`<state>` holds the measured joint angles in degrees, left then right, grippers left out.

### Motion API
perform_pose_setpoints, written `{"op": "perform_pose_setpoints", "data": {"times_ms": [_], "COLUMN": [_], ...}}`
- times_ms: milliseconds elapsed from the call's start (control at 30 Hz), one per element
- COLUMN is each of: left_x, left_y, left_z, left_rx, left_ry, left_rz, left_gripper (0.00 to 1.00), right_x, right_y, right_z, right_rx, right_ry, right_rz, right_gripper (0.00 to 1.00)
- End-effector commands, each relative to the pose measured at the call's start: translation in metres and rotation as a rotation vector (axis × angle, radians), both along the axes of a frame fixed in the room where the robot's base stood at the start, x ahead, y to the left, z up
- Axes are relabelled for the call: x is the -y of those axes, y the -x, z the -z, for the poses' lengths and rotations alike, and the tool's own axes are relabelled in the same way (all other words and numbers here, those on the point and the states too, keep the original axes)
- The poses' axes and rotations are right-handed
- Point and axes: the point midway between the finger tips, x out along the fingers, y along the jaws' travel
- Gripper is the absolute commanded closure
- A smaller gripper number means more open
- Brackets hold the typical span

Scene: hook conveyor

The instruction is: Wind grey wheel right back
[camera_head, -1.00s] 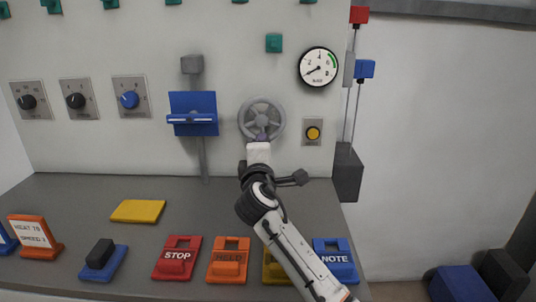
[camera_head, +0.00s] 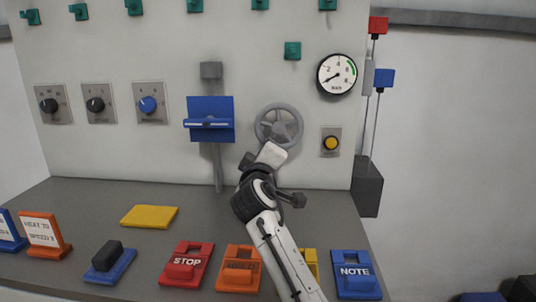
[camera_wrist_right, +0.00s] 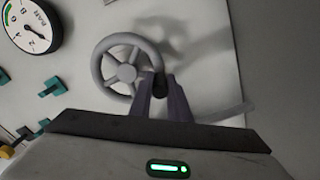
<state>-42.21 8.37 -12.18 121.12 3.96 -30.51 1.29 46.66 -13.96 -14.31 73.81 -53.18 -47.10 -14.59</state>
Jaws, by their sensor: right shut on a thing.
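The grey wheel (camera_head: 279,126) is a spoked handwheel on the panel, left of the yellow button. In the right wrist view the wheel (camera_wrist_right: 127,68) shows its rim and hub. My right gripper (camera_head: 276,147) is at the wheel's lower edge, with the white palm tilted. In the wrist view its fingers (camera_wrist_right: 161,92) are close around a dark part at the wheel's rim, which seems to be its handle. The fingers partly hide that part. My left gripper is not in view.
A pressure gauge (camera_head: 337,74) and yellow button (camera_head: 330,143) are right of the wheel; a blue bracket (camera_head: 210,119) is left. Signs and blocks, including the red STOP block (camera_head: 187,265), stand on the grey shelf (camera_head: 90,205). A dark weight (camera_head: 367,190) hangs at the right.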

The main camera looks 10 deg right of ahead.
Motion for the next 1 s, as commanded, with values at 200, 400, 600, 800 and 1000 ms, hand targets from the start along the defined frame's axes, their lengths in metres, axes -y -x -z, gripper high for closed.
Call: {"op": "perform_pose_setpoints", "data": {"times_ms": [200,400,600,800,1000], "left_x": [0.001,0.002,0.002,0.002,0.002], "left_y": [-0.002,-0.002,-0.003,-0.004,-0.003], "left_z": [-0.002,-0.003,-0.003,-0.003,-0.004], "left_rx": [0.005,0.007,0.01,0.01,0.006], "left_ry": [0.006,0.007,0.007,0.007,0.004], "left_rz": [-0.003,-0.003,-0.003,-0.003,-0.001], "left_gripper": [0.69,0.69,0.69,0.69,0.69], "right_x": [-0.001,-0.001,-0.001,-0.001,-0.005], "right_y": [0.0,0.0,0.0,0.0,0.014], "right_z": [0.003,0.003,0.002,0.0,0.0], "right_rx": [-0.003,-0.004,-0.002,0.0,0.002], "right_ry": [-0.009,-0.008,-0.007,-0.006,-0.007], "right_rz": [0.0,0.0,0.0,0.0,-0.001], "right_gripper": [1.0,1.0,0.65,0.65,0.65]}}
